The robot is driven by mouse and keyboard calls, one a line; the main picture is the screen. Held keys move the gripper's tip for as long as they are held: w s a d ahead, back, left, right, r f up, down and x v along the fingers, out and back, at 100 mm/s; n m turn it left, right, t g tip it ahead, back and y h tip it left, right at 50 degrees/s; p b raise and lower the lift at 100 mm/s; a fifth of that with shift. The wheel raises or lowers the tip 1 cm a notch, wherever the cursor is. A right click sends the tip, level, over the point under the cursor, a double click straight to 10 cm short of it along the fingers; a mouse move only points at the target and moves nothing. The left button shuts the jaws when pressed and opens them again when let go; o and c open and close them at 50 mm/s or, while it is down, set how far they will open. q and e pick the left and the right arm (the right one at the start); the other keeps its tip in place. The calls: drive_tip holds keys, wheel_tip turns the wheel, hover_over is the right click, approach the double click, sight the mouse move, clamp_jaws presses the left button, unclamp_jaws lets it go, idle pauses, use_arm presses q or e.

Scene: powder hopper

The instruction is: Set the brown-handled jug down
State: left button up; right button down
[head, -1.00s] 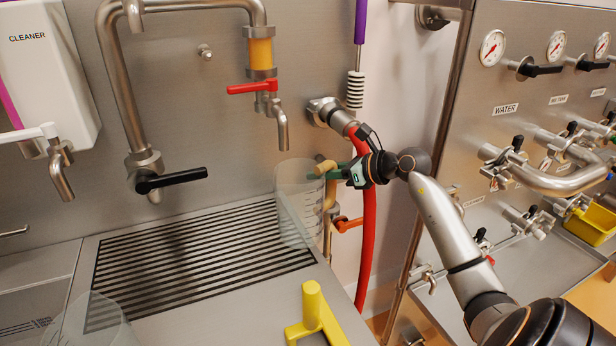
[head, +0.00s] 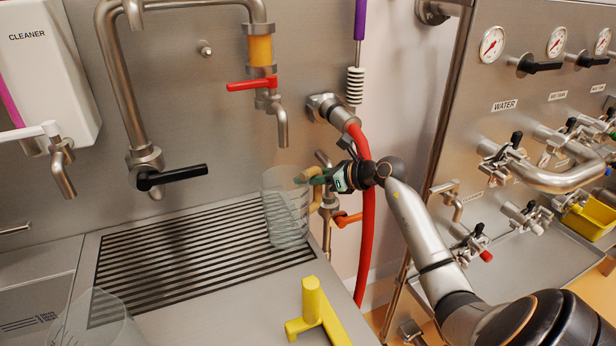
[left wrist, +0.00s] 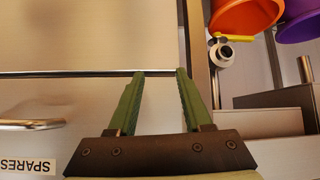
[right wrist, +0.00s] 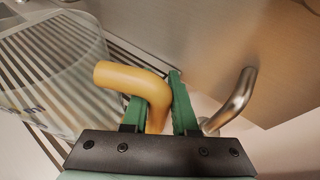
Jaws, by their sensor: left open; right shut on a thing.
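The brown-handled jug (head: 286,210) is a clear, see-through vessel at the right end of the slatted drain grate (head: 190,262) in the head view. It looks close to upright; whether its base touches the grate I cannot tell. My right gripper (head: 318,178) is shut on its tan-brown handle. In the right wrist view the handle (right wrist: 132,80) lies between the green fingers (right wrist: 156,105), with the clear jug body (right wrist: 50,75) to the left. My left gripper (left wrist: 160,75) is open and empty in the left wrist view, facing a metal front; it is outside the head view.
A red-lever tap (head: 282,125) hangs above the jug. A red hose (head: 367,220) runs down beside my right gripper. Another clear vessel (head: 98,318) stands at the lower left, and a yellow handle (head: 313,305) at the front. The grate's left part is clear.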

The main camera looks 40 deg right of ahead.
drive_tip(key=c, duration=0.7)
unclamp_jaws()
drive_tip(key=shift+s+d+r, duration=0.1)
drive_tip(key=shift+s+r, duration=0.05)
drive_tip(key=shift+s, duration=0.1)
drive_tip(key=b+v, duration=0.1)
drive_tip(key=v, duration=1)
drive_tip(key=shift+s+r, duration=0.15)
drive_tip(key=shift+s, duration=0.05)
